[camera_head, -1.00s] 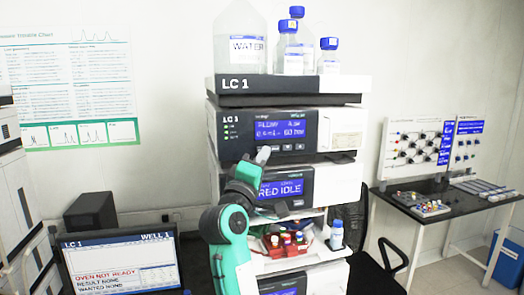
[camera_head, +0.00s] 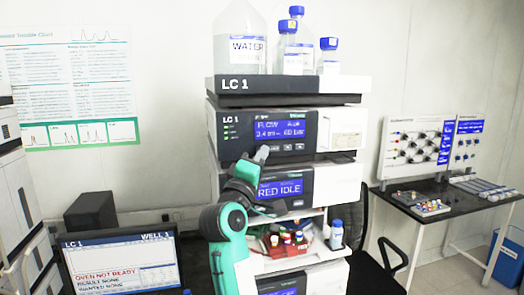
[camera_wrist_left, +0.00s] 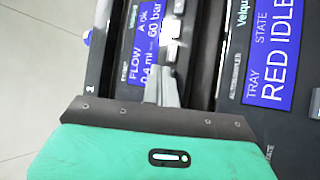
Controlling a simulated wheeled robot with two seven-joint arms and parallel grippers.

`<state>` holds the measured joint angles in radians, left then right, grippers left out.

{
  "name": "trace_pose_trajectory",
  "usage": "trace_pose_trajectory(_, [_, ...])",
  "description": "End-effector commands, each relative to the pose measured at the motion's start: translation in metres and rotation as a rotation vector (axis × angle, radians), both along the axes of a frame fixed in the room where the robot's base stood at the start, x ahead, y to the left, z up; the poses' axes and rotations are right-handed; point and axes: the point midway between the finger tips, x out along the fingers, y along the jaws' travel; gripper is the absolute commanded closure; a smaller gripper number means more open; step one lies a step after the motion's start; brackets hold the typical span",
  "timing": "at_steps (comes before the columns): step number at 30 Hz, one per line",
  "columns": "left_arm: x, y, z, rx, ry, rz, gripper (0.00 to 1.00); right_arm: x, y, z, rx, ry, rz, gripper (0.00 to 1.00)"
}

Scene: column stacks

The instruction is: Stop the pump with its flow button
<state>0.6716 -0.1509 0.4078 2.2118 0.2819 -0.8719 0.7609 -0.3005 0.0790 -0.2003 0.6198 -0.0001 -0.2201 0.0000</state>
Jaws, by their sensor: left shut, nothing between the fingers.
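The pump (camera_head: 228,152) is the upper module of the LC 1 stack, with a lit blue display (camera_head: 280,129) reading FLOW and 60 bar. The display also shows in the left wrist view (camera_wrist_left: 143,45). A row of small buttons (camera_head: 288,148) sits below the display; some show beside the display in the wrist view (camera_wrist_left: 172,28). My left gripper (camera_head: 262,153) is shut and empty, its tips at the lower left of the button row. In the wrist view the fingers (camera_wrist_left: 160,88) hide part of this row; contact cannot be told. My right gripper is out of view.
Below the pump is a module with a RED IDLE display (camera_head: 281,188). Bottles (camera_head: 290,55) stand in the tray (camera_head: 232,84) on top. A monitor (camera_head: 118,262) reads OVEN NOT READY. A side table (camera_head: 455,208) stands at right.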

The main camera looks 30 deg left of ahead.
Motion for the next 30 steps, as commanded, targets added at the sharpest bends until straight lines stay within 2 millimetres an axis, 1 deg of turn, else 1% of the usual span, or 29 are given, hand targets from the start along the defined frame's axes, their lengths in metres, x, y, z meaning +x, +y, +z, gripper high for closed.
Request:
trace_pose_trajectory(20, [0.0052,0.0061,0.0003,0.000,-0.001,0.000,1.00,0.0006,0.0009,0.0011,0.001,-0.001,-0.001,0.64])
trace_pose_trajectory(30, [0.0044,0.0052,0.0003,0.000,0.000,0.000,1.00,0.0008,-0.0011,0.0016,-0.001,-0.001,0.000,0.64])
